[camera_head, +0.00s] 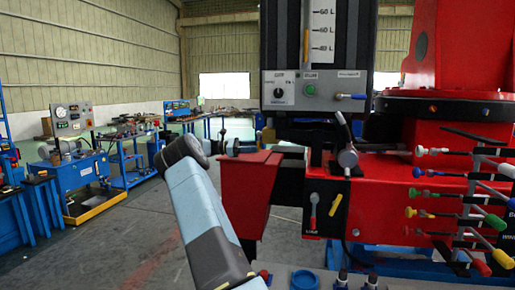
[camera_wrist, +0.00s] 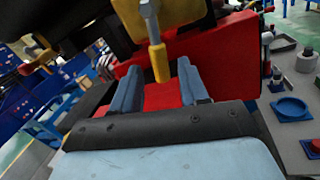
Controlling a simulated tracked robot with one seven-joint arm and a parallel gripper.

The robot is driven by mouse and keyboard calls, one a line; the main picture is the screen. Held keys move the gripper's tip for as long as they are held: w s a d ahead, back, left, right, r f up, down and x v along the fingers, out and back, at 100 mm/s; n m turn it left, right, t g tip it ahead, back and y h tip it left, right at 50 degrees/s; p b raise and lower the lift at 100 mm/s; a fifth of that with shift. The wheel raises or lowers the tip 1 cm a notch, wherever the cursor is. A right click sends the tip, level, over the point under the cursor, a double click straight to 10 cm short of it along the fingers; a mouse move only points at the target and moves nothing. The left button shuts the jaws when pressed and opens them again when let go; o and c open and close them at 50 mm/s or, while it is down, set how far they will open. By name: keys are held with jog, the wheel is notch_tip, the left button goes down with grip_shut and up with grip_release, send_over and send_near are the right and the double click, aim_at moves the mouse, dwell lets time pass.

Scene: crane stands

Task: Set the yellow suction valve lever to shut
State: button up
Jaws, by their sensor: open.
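The yellow lever (camera_wrist: 159,63) hangs from a silver stem between the two blue fingers of my gripper (camera_wrist: 160,82) in the wrist view. The fingers are open, one on each side of the lever; I see a gap on both sides and cannot tell of any contact. In the head view my gripper (camera_head: 240,147) is at the left end of the red frame, under the dark tank. A small yellow piece (camera_head: 268,134) there appears to be the same lever, partly hidden.
The dark tank (camera_head: 318,60) stands over the red frame (camera_head: 380,205). A red lever (camera_head: 313,211) and another yellow lever (camera_head: 336,204) sit on the front panel. Several coloured-knob levers are at the right. Blue workbenches (camera_head: 85,172) stand at the left; the floor between is open.

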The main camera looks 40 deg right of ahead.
jog(key=v, duration=1)
jog(key=shift+w, duration=0.15)
jog(key=shift+c, duration=0.2)
